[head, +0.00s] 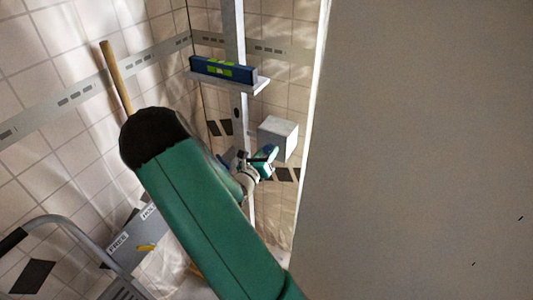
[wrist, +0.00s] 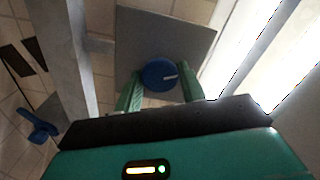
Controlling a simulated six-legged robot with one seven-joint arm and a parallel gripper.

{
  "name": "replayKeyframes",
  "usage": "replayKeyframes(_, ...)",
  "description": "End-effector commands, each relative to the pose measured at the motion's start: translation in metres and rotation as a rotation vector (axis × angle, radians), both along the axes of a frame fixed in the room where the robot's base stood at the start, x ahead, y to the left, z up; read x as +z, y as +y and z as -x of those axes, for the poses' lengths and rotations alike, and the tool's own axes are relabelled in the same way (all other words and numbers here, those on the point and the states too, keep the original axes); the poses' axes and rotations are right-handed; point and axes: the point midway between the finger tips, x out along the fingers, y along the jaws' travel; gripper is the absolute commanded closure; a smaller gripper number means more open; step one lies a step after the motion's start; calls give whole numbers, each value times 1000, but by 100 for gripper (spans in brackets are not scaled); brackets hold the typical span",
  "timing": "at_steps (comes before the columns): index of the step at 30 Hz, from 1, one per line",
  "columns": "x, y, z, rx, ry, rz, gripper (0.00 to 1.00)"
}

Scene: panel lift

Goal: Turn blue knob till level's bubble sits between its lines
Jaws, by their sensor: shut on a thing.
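In the head view my gripper (head: 262,162) is small beside the grey box (head: 278,138), partly hidden by my arm. The blue level (head: 238,74) lies on a grey shelf above, with yellow-green vials (head: 218,70). The bubble and its lines are too small to make out.
A grey upright post (head: 233,35) stands behind the level's shelf. A second blue handle-like part (wrist: 40,128) is at left in the wrist view. A large plain panel (head: 430,150) fills the right of the head view. A wooden handle (head: 115,75) leans at left.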

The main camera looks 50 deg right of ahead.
Motion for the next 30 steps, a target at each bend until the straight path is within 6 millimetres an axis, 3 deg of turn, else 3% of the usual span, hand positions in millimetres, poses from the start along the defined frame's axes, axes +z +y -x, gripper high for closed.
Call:
replayKeyframes(13,-1,1,0,0,78,20,83)
replayKeyframes(14,-1,1,0,0,78,20,54)
replayKeyframes(16,-1,1,0,0,78,20,41)
replayKeyframes(17,-1,1,0,0,77,21,39)
replayKeyframes(26,0,2,0,0,76,21,39)
replayKeyframes(30,0,14,3,3,76,21,39)
